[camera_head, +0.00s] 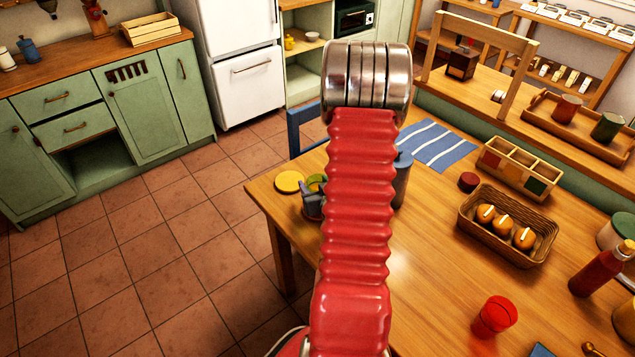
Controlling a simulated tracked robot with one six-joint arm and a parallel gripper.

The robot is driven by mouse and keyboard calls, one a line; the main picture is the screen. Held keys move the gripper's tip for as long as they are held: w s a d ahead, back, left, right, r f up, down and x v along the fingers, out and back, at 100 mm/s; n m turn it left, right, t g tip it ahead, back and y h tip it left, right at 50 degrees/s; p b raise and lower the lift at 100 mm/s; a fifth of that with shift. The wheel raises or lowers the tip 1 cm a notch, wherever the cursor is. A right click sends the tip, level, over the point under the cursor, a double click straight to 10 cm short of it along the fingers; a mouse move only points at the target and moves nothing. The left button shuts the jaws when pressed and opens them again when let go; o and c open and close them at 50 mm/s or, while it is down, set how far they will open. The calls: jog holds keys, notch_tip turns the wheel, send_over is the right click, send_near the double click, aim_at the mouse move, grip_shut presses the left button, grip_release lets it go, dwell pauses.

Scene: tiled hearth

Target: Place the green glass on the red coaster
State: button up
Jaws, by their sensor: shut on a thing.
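My gripper (309,196) shows as a small dark grey and purple shape just left of my red arm, over the table's near left part. It is shut on the green glass (317,182), of which only a small yellow-green part shows beside the arm. The arm hides the rest of the glass and part of the gripper. A flat yellow disc (290,181), like a coaster, lies on the table just left of the gripper.
The wooden table (430,285) holds a red glass (495,316), a wicker basket (467,237) with buns, a small dark red round thing (468,181), a divided box (515,166), a red bottle (603,270) and a striped cloth (437,145). The table's middle front is clear.

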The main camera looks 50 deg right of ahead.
jog(key=shift+f, duration=0.15)
jog(key=o, duration=1.4)
jog(key=shift+s+a+r, duration=0.25)
jog(key=shift+s+r, duration=0.1)
jog(key=shift+s, duration=0.1)
jog(key=v, duration=0.5)
jog(key=shift+s+a+r, duration=0.1)
jog(key=shift+s+a, duration=0.1)
jog(key=shift+s, duration=0.05)
jog(key=shift+s+d, duration=0.1)
jog(key=shift+s, duration=0.05)
